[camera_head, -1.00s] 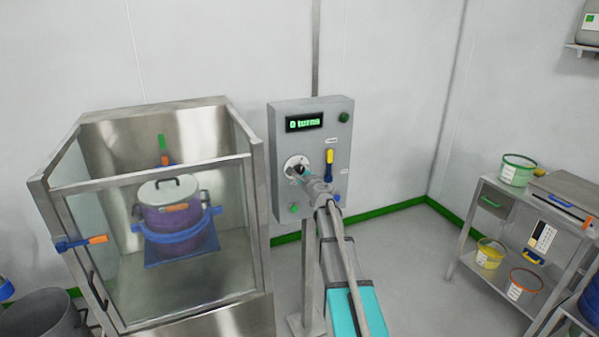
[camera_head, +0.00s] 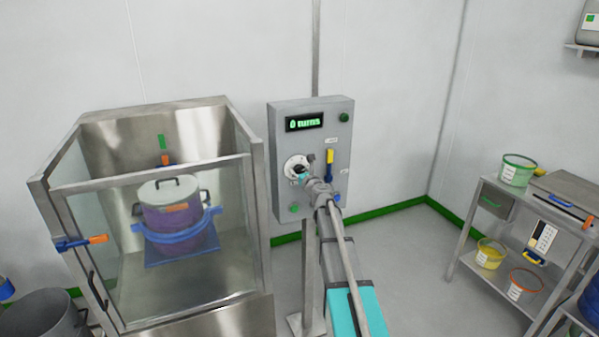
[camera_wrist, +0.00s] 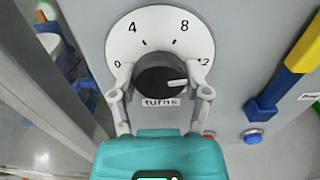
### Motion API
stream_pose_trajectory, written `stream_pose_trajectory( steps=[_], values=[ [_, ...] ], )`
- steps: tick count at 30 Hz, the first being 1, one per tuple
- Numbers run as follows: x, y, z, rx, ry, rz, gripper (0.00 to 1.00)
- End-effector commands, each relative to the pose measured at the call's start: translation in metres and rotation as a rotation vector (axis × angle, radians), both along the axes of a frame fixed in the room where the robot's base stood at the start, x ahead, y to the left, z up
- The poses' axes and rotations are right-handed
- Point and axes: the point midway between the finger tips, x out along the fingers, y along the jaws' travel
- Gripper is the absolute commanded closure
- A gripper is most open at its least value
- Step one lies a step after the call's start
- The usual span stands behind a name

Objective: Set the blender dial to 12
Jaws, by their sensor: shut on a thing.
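The blender dial is a black knob (camera_wrist: 158,73) on a white round scale (camera_wrist: 130,45) marked 0, 4, 8 and 12, with "turns" below. Its white pointer mark points right, close to the 12 side and slightly below that label. My gripper (camera_wrist: 160,92) is shut on the knob, one finger on each side; it also shows at the panel in the head view (camera_head: 303,174). The grey control panel (camera_head: 335,135) carries a display (camera_head: 304,122) reading "0 turns" in green.
Beside the dial are a yellow-and-blue lever (camera_head: 329,163), a blue button (camera_wrist: 252,136) and green buttons (camera_head: 294,208). A glass-fronted steel enclosure (camera_head: 235,215) with a purple-grey vessel (camera_head: 170,205) stands left. A shelf cart (camera_head: 480,215) stands right.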

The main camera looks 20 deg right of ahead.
Motion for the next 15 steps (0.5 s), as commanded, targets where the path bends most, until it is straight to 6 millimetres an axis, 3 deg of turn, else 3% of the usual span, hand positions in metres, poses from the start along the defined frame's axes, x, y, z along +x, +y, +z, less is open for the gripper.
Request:
stream_pose_trajectory(
  steps=[15],
  values=[
    [0.0010,0.0001,0.0001,0.197,0.000,0.000,0.86]
  ],
)
